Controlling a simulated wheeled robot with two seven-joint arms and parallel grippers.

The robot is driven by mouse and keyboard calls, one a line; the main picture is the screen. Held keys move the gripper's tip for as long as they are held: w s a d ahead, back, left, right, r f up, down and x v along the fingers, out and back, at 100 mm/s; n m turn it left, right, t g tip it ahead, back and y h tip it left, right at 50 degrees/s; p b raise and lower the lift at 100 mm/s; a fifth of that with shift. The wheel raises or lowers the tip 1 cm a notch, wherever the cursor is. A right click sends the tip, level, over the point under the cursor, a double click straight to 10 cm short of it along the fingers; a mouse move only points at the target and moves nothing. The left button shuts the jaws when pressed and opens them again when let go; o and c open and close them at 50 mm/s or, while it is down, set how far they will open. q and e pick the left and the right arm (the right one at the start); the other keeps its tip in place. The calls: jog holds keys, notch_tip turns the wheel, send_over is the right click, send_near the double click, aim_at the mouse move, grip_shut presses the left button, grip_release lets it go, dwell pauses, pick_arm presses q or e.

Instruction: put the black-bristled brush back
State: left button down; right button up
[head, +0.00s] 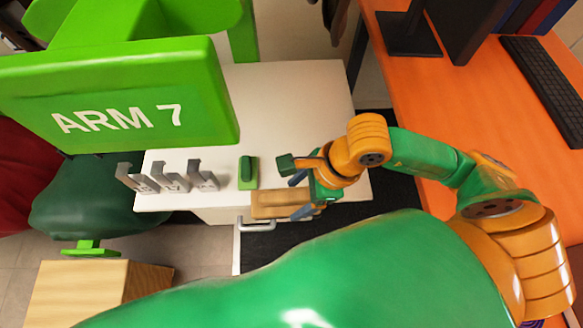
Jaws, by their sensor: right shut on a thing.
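My right gripper (301,195) is at the front right edge of the white table (290,95). Its fingers are shut on a light wooden, block-shaped piece (277,204), which sticks out to the left at the table's front edge. This may be the brush's body, but I see no black bristles and cannot tell which brush it is. A small green holder with a dark green top (248,172) stands on the table just left of the gripper, apart from the wooden piece. My left gripper is not in view.
Several grey upright brackets (170,179) stand along the table's front left. A big green "ARM 7" panel (118,95) hangs over the left side. A drawer handle (256,225) is below the edge. An orange desk (480,95) lies right. The table's back right is clear.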

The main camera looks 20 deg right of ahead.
jog(key=w+d+f+b, duration=0.1)
jog(key=w+f+b, duration=0.1)
jog(key=w+f, duration=0.1)
jog(key=w+d+f+b, duration=0.2)
jog(key=w+f+b, duration=0.1)
jog(key=w, duration=0.1)
jog(key=w+d+f+b, duration=0.1)
jog(key=w+f+b, duration=0.2)
jog(key=w, duration=0.1)
jog(key=shift+w+d+f, duration=0.2)
jog(key=shift+w+d, duration=0.1)
jog(key=shift+w, duration=0.05)
jog(key=shift+w+d+f+b, duration=0.15)
jog(key=shift+w+f+b, duration=0.05)
jog(key=shift+w+b, duration=0.1)
jog(key=f+b, duration=0.1)
jog(key=f, duration=0.1)
jog(key=f+b, duration=0.1)
jog(key=shift+w+d+f+b, duration=0.1)
jog(key=shift+w+f+b, duration=0.1)
jog(key=shift+f+b, duration=0.2)
jog(key=shift+r, duration=0.35)
jog(key=shift+f, duration=0.1)
